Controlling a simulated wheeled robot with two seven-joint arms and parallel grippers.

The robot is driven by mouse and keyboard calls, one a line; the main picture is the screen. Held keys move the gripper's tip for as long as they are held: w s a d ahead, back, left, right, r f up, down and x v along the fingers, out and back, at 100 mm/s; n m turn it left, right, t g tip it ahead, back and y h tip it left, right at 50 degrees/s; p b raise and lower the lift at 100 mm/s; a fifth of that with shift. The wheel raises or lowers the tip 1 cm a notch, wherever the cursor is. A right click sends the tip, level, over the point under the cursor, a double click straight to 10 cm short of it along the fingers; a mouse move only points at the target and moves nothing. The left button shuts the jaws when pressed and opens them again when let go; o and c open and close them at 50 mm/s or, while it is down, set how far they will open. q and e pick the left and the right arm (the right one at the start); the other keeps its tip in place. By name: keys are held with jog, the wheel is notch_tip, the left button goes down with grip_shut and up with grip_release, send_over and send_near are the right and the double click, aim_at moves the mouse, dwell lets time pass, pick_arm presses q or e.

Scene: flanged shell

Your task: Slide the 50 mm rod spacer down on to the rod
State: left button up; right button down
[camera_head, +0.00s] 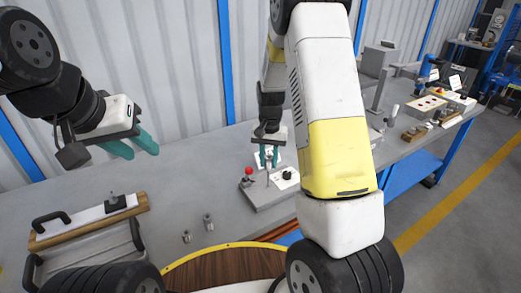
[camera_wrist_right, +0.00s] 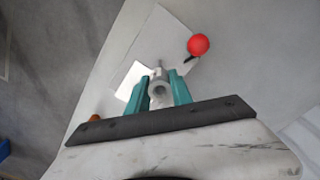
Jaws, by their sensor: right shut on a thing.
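My right gripper (camera_head: 268,157) hangs above a grey fixture plate (camera_head: 262,198) on the bench, its teal fingers shut on a small pale spacer. In the right wrist view the spacer (camera_wrist_right: 160,90) shows as a ring with a round hole, between the fingertips (camera_wrist_right: 159,93). A thin upright rod (camera_wrist_right: 159,65) shows just beyond the spacer's upper edge in that view. Whether the rod has entered the spacer's hole, I cannot tell. My left gripper (camera_head: 133,147) is empty, its teal fingers apart, high above the left of the bench.
A red ball knob (camera_head: 249,171) stands on the fixture plate's left, also in the wrist view (camera_wrist_right: 198,45). A black knob (camera_head: 287,175) is at its right. Two small metal parts (camera_head: 186,237) (camera_head: 208,222) stand on the bench. A tray with black handles (camera_head: 90,250) lies left.

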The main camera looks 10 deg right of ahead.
aim_at(268, 186)
jog(key=shift+f, duration=4.3)
jog(key=c, duration=1.1)
grip_release()
jog(key=shift+o, duration=0.2)
jog(key=shift+r, duration=3.9)
jog(key=shift+r, duration=0.15)
